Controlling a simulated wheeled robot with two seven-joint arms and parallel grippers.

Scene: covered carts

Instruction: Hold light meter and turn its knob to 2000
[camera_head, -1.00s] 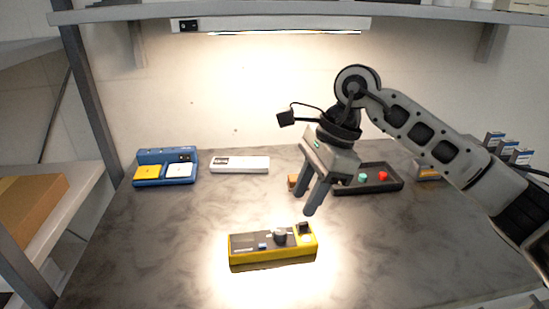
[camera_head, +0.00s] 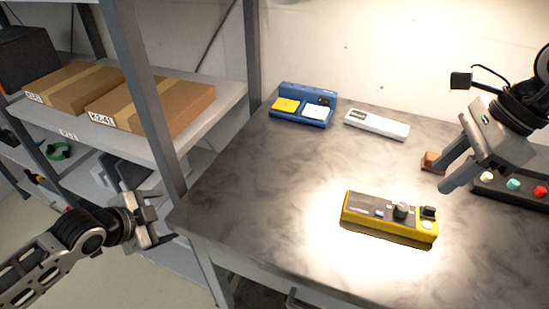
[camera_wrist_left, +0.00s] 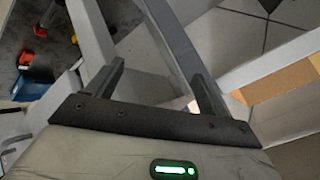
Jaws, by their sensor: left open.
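The light meter, a yellow-edged box with a dark top (camera_head: 388,218), lies on the table under bright light. Its dark round knob (camera_head: 401,211) stands up from the top, right of the middle. My right gripper (camera_head: 444,180) hangs above the table behind and to the right of the meter, apart from it. Its two fingers show a gap with nothing between them. My left gripper (camera_head: 160,222) is at the left, off the table's left edge and near the rack post. In the left wrist view my left gripper (camera_wrist_left: 160,85) is open and empty.
A blue device with yellow and white pads (camera_head: 303,107), a white bar-shaped device (camera_head: 377,125), a brown block (camera_head: 433,161) and a dark button box (camera_head: 513,187) stand on the table. A rack post (camera_head: 150,110) and shelves with cartons (camera_head: 152,104) flank its left side.

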